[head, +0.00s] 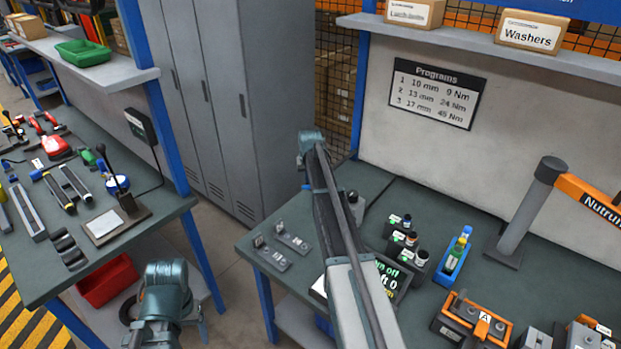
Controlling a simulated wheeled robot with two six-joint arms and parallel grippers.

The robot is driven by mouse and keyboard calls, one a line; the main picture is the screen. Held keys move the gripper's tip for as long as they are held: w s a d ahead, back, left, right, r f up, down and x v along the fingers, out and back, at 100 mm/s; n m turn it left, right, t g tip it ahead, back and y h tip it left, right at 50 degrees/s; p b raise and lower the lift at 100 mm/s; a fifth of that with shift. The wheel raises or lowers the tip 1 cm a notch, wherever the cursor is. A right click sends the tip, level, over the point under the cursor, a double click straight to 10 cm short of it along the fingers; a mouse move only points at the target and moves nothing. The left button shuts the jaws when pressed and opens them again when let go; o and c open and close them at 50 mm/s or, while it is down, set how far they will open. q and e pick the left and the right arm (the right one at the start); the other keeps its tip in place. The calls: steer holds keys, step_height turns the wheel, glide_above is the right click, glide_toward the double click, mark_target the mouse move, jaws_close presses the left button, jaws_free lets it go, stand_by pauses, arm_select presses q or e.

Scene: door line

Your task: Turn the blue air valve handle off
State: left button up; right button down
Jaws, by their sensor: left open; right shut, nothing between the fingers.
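I cannot make out a blue air valve handle anywhere in the head view. My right arm reaches up across the middle of the view, over the near left part of that bench. My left arm shows only as a teal joint at the bottom left, in front of the gap between the benches. No fingers of either gripper can be made out.
The right bench (410,203) carries small grey fixtures (292,238), dark-capped bottles (410,239), a blue tray (446,272) and an orange-framed block (470,315). An orange-grey arm (585,195) stands right. The left bench (160,208) holds tools. Grey lockers (215,90) stand behind.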

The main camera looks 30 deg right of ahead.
steer(key=s+n, duration=0.1)
steer(key=n, duration=0.1)
steer(key=a+n+y, duration=0.1)
steer(key=s+n, duration=0.1)
steer(key=n, duration=0.1)
steer(key=shift+s+a+n+y, duration=0.15)
steer(key=shift+s+n+y, duration=0.15)
steer(key=shift+y, duration=0.1)
steer(key=s+n+y, duration=0.1)
steer(key=s+n, duration=0.1)
steer(key=n, duration=0.1)
steer(key=shift+s, duration=0.1)
stand_by(0.6)
steer(key=w, duration=0.1)
steer(key=w+a, duration=0.1)
steer(key=w, duration=0.2)
steer(key=shift+a, duration=0.25)
steer(key=p+v, duration=0.9)
steer(key=v, duration=0.1)
steer(key=shift+s, duration=0.25)
